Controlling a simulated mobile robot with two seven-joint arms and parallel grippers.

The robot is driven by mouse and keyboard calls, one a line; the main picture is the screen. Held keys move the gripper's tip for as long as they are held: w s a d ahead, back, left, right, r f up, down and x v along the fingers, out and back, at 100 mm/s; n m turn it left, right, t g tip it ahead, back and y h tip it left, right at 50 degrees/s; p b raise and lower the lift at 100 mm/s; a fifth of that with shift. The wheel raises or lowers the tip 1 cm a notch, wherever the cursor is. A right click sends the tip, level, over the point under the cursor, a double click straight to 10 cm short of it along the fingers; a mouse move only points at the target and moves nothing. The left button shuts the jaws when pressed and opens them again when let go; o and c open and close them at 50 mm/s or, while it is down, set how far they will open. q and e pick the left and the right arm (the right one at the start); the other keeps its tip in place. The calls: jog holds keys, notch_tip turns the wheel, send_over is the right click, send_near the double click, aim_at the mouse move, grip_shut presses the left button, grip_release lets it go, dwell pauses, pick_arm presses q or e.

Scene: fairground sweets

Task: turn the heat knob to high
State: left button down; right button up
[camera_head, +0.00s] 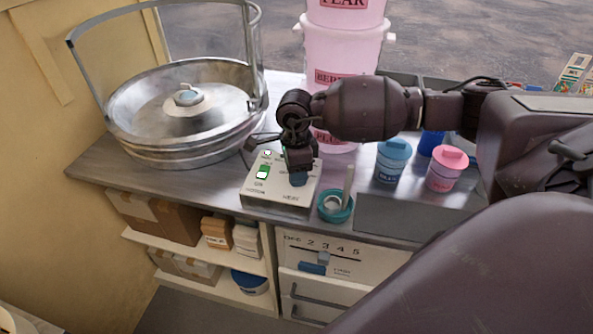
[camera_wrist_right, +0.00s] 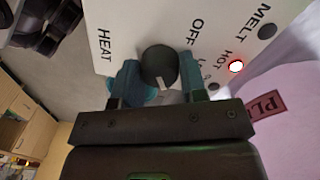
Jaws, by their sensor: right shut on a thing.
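The grey control box (camera_head: 268,195) stands on the counter with a lit green switch (camera_head: 263,172). My right gripper (camera_head: 299,178) reaches down onto its right part and hides the knob in the head view. In the right wrist view the round dark heat knob (camera_wrist_right: 157,62) sits between the two teal fingers, which are shut on it. Its white pointer mark faces the gripper's palm. The words HEAT, OFF, HOT and MELT show on the panel; another label is partly covered by a finger. A red light (camera_wrist_right: 236,66) glows beside HOT. My left gripper is not in view.
A metal floss bowl (camera_head: 180,145) stands left of the box. Pink tubs (camera_head: 345,50) stand behind my right arm. A teal cup (camera_head: 335,208), a blue-lidded jar (camera_head: 392,162) and a pink-lidded jar (camera_head: 445,170) are close on the right. Drawers lie below the counter.

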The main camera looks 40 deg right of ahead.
jog(key=o, duration=0.9)
jog(key=shift+o, duration=0.2)
jog(key=shift+r, duration=0.1)
notch_tip(320, 180, up, 11)
jog(key=shift+w+d+f, duration=0.15)
jog(key=shift+w+f, duration=0.05)
jog(key=shift+w, duration=0.05)
